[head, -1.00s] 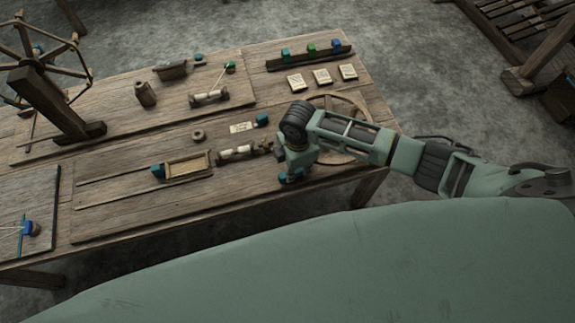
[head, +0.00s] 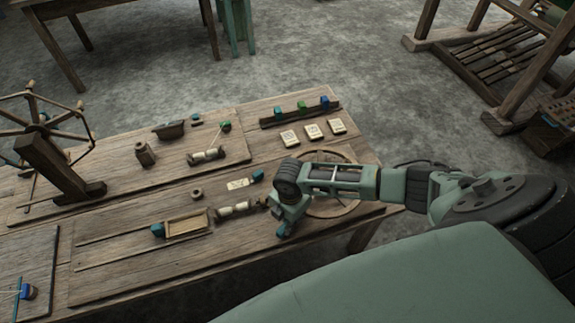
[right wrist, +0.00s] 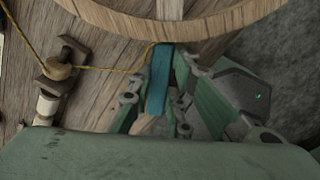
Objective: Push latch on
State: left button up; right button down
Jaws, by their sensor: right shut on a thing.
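My right gripper (right wrist: 160,105) is shut on a teal bar (right wrist: 158,80), which looks like the latch handle, in the right wrist view. The bar stands between the fingers beside the rim of a round wooden wheel (right wrist: 200,25). In the head view my right gripper (head: 284,231) is low at the table's front edge, just left of the wheel (head: 345,207); the bar is mostly hidden there. How the latch is set cannot be told. My left gripper is not in view.
A wooden bobbin piece (head: 236,209) lies just left of my right gripper, and a shallow tray (head: 187,223) is further left. A cord (right wrist: 110,69) runs from a spool to the bar's upper end. Three cards (head: 313,131) lie behind the wheel.

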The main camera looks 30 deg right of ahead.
jog(key=c, duration=1.6)
grip_release()
jog(key=shift+c, duration=0.2)
notch_tip(320, 180, up, 12)
